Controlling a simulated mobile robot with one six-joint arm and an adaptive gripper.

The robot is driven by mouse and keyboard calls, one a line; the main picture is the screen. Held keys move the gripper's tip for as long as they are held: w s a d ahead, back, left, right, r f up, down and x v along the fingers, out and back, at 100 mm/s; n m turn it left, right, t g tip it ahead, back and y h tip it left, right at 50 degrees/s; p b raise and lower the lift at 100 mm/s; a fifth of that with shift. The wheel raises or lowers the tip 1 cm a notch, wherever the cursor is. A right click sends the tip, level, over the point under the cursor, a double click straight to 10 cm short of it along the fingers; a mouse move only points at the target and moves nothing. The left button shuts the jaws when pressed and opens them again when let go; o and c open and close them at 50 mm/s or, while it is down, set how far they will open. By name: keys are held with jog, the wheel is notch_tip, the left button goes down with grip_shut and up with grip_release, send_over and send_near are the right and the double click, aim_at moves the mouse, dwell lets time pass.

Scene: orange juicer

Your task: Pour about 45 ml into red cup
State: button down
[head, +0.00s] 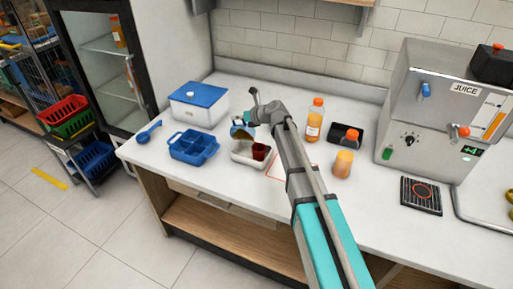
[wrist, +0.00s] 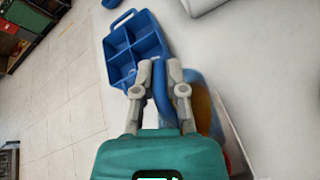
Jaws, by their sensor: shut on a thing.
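My gripper (wrist: 160,88) is shut on the blue handle of a jug (wrist: 202,100). The jug is see-through, with orange juice in it, and is partly hidden by my gripper. In the head view the jug (head: 240,131) is small and seems tilted, held above the white tray. The red cup (head: 260,152) stands in the white tray (head: 244,160), to the right of and below the jug. I cannot tell whether juice is flowing or how full the cup is.
A blue divided caddy (head: 194,147) and a blue-lidded white box (head: 199,104) are at left. A juice machine (head: 440,110) is at far right.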

jog(key=shift+s+d+f+t+y+b, duration=0.2)
jog(key=shift+d+t+y+b, duration=0.2)
jog(key=shift+b, duration=0.55)
dwell(0.6)
jog(key=shift+s+d+r+t+y+b, duration=0.15)
jog(key=shift+s+d+r+y+b, duration=0.15)
jog(key=shift+d+y+b, duration=0.25)
jog(key=shift+s+d+r+t+y+b, duration=0.15)
jog(key=shift+s+d+r+y+b, duration=0.1)
jog(key=shift+d+y+b, duration=0.25)
dwell(0.6)
jog(key=shift+w+a+h+p, duration=0.25)
jog(key=shift+h+p, duration=0.1)
jog(key=shift+p, duration=0.15)
jog(key=shift+w+a+f+g+h+p, duration=0.2)
jog(key=shift+a+h+p, duration=0.1)
jog(key=shift+a+p, duration=0.15)
jog(key=shift+w+a+f+g+h+p, duration=0.1)
jog(key=shift+w+a+g+h+p, duration=0.1)
jog(key=shift+a+h+p, duration=0.15)
jog(key=shift+w+a+r+h+p, duration=0.15)
jog(key=shift+a+h+p, duration=0.1)
jog(key=shift+p, duration=0.3)
jog(key=shift+a+g+p, duration=0.1)
jog(key=shift+g+p, duration=0.2)
jog(key=shift+f, duration=0.3)
jog(key=shift+w+a+r+h+p, duration=0.1)
jog(key=shift+a+r+h+p, duration=0.15)
jog(key=shift+h+p, duration=0.15)
